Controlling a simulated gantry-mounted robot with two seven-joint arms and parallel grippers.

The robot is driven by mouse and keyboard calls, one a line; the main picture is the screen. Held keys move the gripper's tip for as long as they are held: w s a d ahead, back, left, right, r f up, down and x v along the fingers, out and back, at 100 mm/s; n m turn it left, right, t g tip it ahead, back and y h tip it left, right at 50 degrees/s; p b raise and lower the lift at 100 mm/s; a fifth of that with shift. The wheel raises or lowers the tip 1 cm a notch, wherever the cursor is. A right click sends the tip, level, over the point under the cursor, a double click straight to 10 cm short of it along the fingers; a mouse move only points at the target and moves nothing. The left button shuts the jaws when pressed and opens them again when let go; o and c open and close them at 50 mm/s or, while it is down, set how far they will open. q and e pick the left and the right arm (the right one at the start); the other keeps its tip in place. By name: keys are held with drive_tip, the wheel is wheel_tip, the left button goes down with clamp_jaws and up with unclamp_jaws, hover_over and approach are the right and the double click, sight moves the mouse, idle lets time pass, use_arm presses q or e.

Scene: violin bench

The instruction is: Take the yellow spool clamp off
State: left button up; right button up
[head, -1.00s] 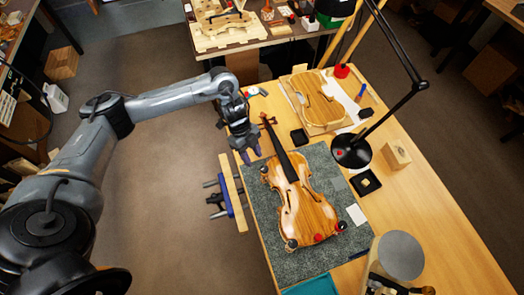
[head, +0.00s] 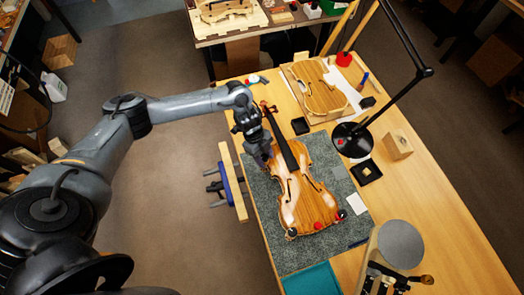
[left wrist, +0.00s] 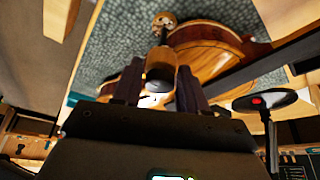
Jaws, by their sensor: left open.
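The violin (head: 312,207) lies on a grey mat (head: 265,215), with spool clamps along its edge. My left gripper (head: 264,162) is at the upper left edge of the violin's body, beside the neck, and hides that edge. In the left wrist view my left gripper (left wrist: 160,68) is open, with a tan spool (left wrist: 161,76) showing between its fingers. I cannot tell whether the fingers touch it, or whether it is the yellow one. Another wooden spool (left wrist: 165,19) shows farther along the edge. At the violin's lower end are a red clamp (head: 318,225) and a dark clamp (head: 292,232). My right gripper is out of view.
A black lamp (head: 352,140) stands right of the violin, its arm reaching over the bench. A black tray (head: 366,172), a wooden block (head: 397,146) and a grey disc (head: 400,244) are on the right. A teal tray (head: 312,281) lies below the mat.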

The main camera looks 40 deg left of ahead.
use_arm(q)
drive_tip(key=shift+d+f, duration=0.1)
drive_tip(key=shift+f, duration=0.15)
drive_tip(key=shift+c, duration=0.2)
drive_tip(key=c, duration=0.7)
